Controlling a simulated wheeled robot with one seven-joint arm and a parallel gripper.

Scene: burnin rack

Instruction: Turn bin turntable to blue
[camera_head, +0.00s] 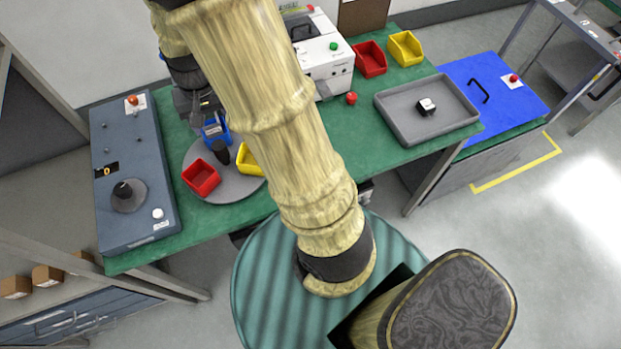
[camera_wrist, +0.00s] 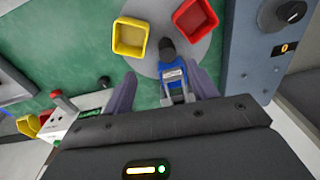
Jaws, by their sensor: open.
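The bin turntable is a round grey disc (camera_head: 232,188) on the green bench, partly covered by my arm in the head view; it also shows in the wrist view (camera_wrist: 150,10). It carries a red bin (camera_head: 201,178), a yellow bin (camera_head: 250,161) and a blue bin (camera_head: 211,131), with a dark post (camera_head: 221,153) at the middle. My gripper (camera_wrist: 166,88) is open above the blue bin side. In the wrist view the blue bin (camera_wrist: 173,78) lies between its fingers, nearer the right one; whether they touch is unclear. The red bin (camera_wrist: 195,20) and yellow bin (camera_wrist: 130,37) lie beyond.
A grey-blue panel (camera_head: 135,185) with a dial stands left of the turntable. A white machine (camera_head: 325,62) stands behind to the right. A grey tray (camera_head: 450,128) with a small block, red and yellow bins (camera_head: 406,50), and a blue panel (camera_head: 515,105) are further right.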

